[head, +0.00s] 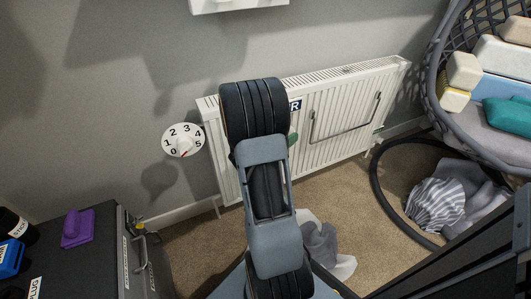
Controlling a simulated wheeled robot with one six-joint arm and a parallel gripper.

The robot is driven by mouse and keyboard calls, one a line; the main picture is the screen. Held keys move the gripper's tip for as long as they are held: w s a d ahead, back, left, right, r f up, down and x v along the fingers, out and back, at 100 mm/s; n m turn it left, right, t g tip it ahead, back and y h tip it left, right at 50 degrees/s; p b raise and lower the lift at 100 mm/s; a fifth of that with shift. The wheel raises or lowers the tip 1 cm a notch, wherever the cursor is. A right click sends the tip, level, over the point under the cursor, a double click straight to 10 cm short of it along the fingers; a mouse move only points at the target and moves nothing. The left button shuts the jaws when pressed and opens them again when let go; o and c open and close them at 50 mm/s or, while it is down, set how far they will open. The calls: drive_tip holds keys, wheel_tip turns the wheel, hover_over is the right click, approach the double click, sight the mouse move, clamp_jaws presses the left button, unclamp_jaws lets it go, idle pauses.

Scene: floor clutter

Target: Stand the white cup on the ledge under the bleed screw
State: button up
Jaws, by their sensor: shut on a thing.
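A white panel radiator (345,125) stands against the grey wall. My arm crosses in front of its left part and hides much of it. My gripper is not visible, hidden behind my arm links or out of frame. I see no white cup, and I cannot make out a bleed screw or a ledge under it. A white dial (183,140) numbered 0 to 5 sits left of the radiator, with a red mark near 0. A small green patch shows right beside my arm, too covered to identify.
A dark case (85,250) at lower left carries a purple item (77,228) and a blue item (11,258). Grey-white cloth (325,248) lies on the carpet. A black hoop (378,190) with striped cloth (436,204) and a woven chair (440,85) with cushions fill the right.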

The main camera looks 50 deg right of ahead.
drive_tip(key=w+f+b, duration=0.1)
drive_tip(key=w+f, duration=0.1)
drive_tip(key=w+f+b, duration=0.1)
drive_tip(key=w+f, duration=0.1)
drive_tip(key=w, duration=0.1)
drive_tip(key=w+f+b, duration=0.1)
drive_tip(key=w+f, duration=0.1)
drive_tip(key=shift+w+a+f+b, duration=0.25)
drive_tip(key=shift+a+f+b, duration=0.05)
drive_tip(key=shift+a+f, duration=0.05)
drive_tip(key=shift+w+f, duration=0.2)
drive_tip(key=shift+f, duration=0.1)
drive_tip(key=shift+w+f+b, duration=0.15)
drive_tip(key=shift+f+b, duration=1.2)
drive_tip(key=shift+f, duration=0.25)
drive_tip(key=shift+f, duration=0.15)
drive_tip(key=o, duration=0.6)
drive_tip(key=shift+o, duration=0.2)
